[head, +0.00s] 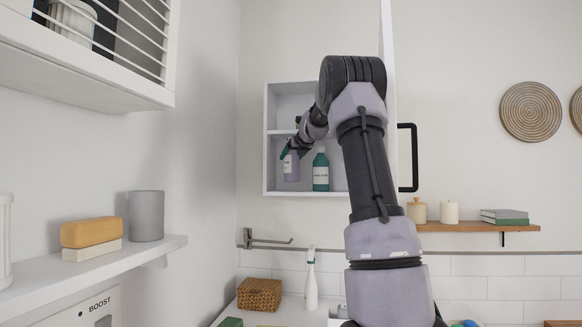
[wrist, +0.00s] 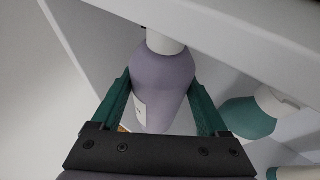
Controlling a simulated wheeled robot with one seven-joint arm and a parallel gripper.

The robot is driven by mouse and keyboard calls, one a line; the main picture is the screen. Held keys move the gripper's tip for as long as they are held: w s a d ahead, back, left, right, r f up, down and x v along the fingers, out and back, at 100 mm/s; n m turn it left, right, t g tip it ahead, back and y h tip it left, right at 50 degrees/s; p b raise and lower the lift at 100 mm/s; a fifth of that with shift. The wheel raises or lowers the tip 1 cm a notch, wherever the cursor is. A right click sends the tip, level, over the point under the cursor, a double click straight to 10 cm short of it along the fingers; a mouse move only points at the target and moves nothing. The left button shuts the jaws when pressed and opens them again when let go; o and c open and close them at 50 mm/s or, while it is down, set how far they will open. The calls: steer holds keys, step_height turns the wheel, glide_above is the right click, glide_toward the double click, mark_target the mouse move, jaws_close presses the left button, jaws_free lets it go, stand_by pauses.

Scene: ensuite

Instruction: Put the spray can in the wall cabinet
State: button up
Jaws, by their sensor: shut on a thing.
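The lavender spray can (head: 291,168), with a white label, is in the lower left compartment of the open white wall cabinet (head: 267,125). My gripper (head: 289,151) is shut on the can, with its green fingers around the upper body. In the wrist view, the fingers (wrist: 160,95) press on both sides of the can (wrist: 165,78), and its white top is close under the shelf edge (wrist: 240,30). The can looks upright in the head view. Whether its base touches the cabinet floor cannot be told.
A green bottle (head: 321,172) stands right of the can in the same compartment; it also shows in the wrist view (wrist: 248,118). The cabinet door's black handle (head: 414,157) is at right. A white spray bottle (head: 311,287) and wicker basket (head: 260,294) stand on the counter below.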

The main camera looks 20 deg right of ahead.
mark_target(291, 165)
steer(key=shift+w, duration=0.65)
step_height(291, 165, down, 2)
steer(key=shift+w+d+f, duration=0.1)
steer(key=shift+d+f, duration=0.05)
steer(key=shift+f, duration=0.55)
steer(key=shift+f, duration=0.2)
steer(key=o, duration=1.5)
